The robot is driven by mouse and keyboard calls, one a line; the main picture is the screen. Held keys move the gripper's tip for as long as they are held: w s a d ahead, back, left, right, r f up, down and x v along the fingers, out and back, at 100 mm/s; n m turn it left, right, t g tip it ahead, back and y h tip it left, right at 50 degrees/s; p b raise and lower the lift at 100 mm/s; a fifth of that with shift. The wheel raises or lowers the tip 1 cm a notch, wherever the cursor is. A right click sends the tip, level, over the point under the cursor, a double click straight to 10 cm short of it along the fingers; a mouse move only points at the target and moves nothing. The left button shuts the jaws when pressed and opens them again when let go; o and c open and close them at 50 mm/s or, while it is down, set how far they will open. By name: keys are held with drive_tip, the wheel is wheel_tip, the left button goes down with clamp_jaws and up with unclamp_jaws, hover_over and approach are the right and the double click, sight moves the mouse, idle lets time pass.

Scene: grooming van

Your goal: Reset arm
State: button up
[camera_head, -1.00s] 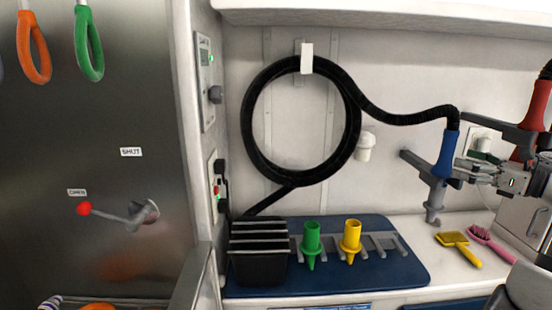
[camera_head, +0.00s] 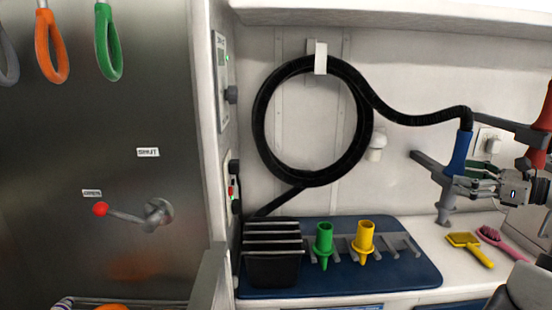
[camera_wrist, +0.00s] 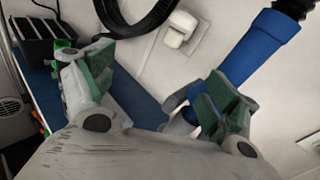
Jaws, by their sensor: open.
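My gripper (camera_head: 462,184) is at the right of the head view, its fingers by the blue dryer nozzle (camera_head: 459,153). In the wrist view my gripper (camera_wrist: 155,98) has its two green-padded fingers wide apart, with nothing between them. The blue nozzle (camera_wrist: 245,50) lies beyond the right finger in that view. It sits at a grey wall holder (camera_head: 432,168) and joins the black hose (camera_head: 420,119). Whether a finger touches the nozzle I cannot tell.
A blue mat (camera_head: 340,284) carries a black slotted box (camera_head: 272,268), a green nozzle (camera_head: 324,240) and a yellow nozzle (camera_head: 364,238). A yellow brush (camera_head: 468,247) and a pink brush (camera_head: 497,239) lie on the counter at right. A red-knobbed lever (camera_head: 128,214) is on the metal door.

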drive_tip(key=s+a+f+n+g+h, duration=0.25)
drive_tip(key=s+n+g, duration=0.3)
drive_tip(key=s, duration=0.35)
drive_tip(key=s+a+f+n+g+h, duration=0.1)
drive_tip(key=s+a+f+n+g, duration=0.35)
drive_tip(key=s+n, duration=0.3)
drive_tip(key=s+a+r+n+h, duration=0.2)
drive_tip(key=a+r+n+h, duration=0.1)
drive_tip(key=r+n, duration=0.2)
drive_tip(key=s+a+r+n+t+h, duration=0.1)
drive_tip(key=s+a+r+n+h, duration=0.2)
drive_tip(key=n, duration=0.5)
wheel_tip(320, 180, up, 2)
drive_tip(key=shift+r+n+h, duration=0.25)
drive_tip(key=shift+n+h, duration=0.05)
drive_tip(key=shift+h, duration=0.25)
drive_tip(key=shift+s, duration=0.1)
idle(0.9)
